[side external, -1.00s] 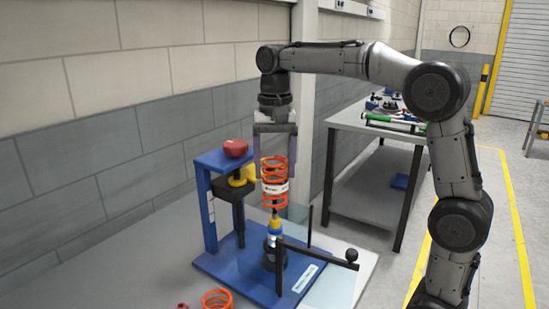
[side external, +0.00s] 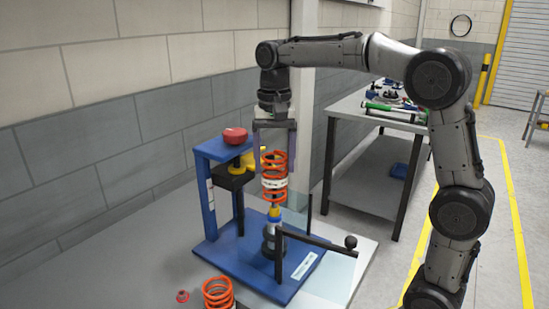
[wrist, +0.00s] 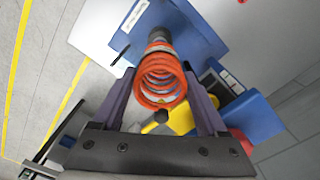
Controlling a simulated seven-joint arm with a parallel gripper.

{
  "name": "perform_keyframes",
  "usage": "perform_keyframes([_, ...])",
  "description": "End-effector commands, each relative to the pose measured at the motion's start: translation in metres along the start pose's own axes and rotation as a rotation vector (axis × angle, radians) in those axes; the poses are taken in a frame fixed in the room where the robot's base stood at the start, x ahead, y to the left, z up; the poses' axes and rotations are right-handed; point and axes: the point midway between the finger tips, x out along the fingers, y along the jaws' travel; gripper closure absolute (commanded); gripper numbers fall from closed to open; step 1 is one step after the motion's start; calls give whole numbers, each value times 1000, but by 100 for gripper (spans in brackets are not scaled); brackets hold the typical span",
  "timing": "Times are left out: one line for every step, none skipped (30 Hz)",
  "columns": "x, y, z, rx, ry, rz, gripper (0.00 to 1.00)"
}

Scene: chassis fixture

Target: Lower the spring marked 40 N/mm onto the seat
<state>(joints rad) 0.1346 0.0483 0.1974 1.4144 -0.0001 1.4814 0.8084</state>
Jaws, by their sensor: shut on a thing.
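My gripper (side external: 275,168) is shut on an orange coil spring (side external: 275,186) with a white band, its lettering too small to read. One finger is on each side of the upright spring. The spring also shows between the fingers in the wrist view (wrist: 160,85), seen from above down its coils. Below it stands a dark damper body with a gold and blue upper part (side external: 275,214) and dark lower rings (side external: 274,243). The spring's lower end is close to the top of this post; I cannot tell whether they touch. The seat's face is not clear.
The blue fixture base (side external: 230,258) carries a blue frame with a red button (side external: 235,135) and a yellow part (side external: 247,162) beside the spring. A clear guard with a black bar (side external: 312,239) stands in front. Another orange spring (side external: 217,294) stands on the table.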

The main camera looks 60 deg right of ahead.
Motion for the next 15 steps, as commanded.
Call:
perform_keyframes([1, 0, 0, 0, 2, -2, 100])
perform_keyframes([3, 0, 0, 0, 2, -3, 100])
perform_keyframes([5, 0, 0, 0, 2, -2, 100])
perform_keyframes([6, 0, 0, 0, 1, -1, 100])
perform_keyframes([8, 0, 0, 0, 1, -1, 100])
perform_keyframes([9, 0, 0, 0, 1, -1, 100])
perform_keyframes([11, 0, 0, 0, 1, -1, 100])
perform_keyframes([12, 0, 0, 0, 2, -2, 100])
perform_keyframes([14, 0, 0, 0, 2, -2, 100])
perform_keyframes([15, 0, 0, 0, 2, -2, 100])
perform_keyframes([16, 0, 0, 0, 2, -2, 100])
perform_keyframes([18, 0, 0, 0, 1, -1, 100])
perform_keyframes([19, 0, 0, 0, 1, -1, 100])
perform_keyframes([21, 0, 0, 0, 2, -2, 100])
perform_keyframes([22, 0, 0, 0, 2, -2, 100])
